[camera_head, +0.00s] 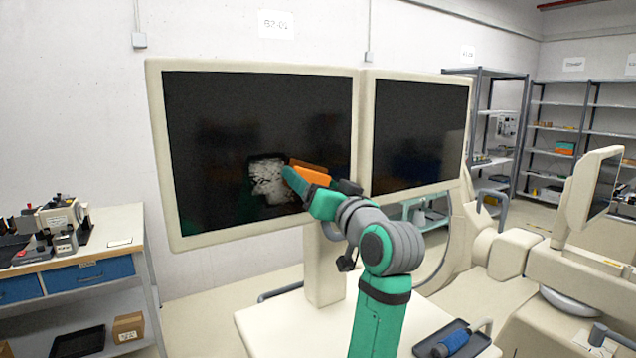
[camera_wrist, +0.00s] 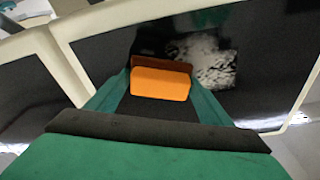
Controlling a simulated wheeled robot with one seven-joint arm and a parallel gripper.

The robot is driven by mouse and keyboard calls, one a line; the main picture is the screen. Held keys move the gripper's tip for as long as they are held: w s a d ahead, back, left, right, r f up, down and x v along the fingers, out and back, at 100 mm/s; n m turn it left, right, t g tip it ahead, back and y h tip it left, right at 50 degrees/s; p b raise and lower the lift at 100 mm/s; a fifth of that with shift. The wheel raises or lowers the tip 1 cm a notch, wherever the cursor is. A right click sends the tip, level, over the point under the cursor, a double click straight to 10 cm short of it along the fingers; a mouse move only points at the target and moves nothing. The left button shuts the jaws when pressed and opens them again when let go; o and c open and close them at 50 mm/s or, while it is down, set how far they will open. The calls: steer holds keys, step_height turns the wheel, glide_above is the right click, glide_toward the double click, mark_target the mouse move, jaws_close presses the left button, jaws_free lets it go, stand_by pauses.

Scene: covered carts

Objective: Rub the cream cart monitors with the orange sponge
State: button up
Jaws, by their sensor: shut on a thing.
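Two cream-framed monitors stand side by side on the cream cart (camera_head: 270,325). The left monitor (camera_head: 215,130) has a whitish smeared patch (camera_head: 269,181) low on its dark screen; the patch also shows in the wrist view (camera_wrist: 215,62). The right monitor (camera_head: 420,130) shows no clear patch. My gripper (camera_head: 300,181) is shut on the orange sponge (camera_wrist: 160,84) in front of the left screen, just right of the patch. The sponge also shows in the head view (camera_head: 311,168). Whether it touches the screen I cannot tell.
A dark tray with a blue-handled tool (camera_head: 455,340) lies on the cart's front right. A workbench (camera_head: 110,232) with devices stands at the left. Another cream monitor (camera_head: 592,190) stands at the right, with shelves (camera_head: 580,130) behind.

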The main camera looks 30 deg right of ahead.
mark_target(268, 173)
steer(key=shift+s+a, duration=0.15)
steer(key=shift+a, duration=5.95)
steer(key=shift+r, duration=0.7)
steer(key=shift+d, duration=1.75)
steer(key=shift+w+d, duration=0.2)
steer(key=shift+d, duration=4.9)
steer(key=s, duration=0.6)
steer(key=shift+s+d, duration=0.1)
steer(key=shift+s, duration=1.45)
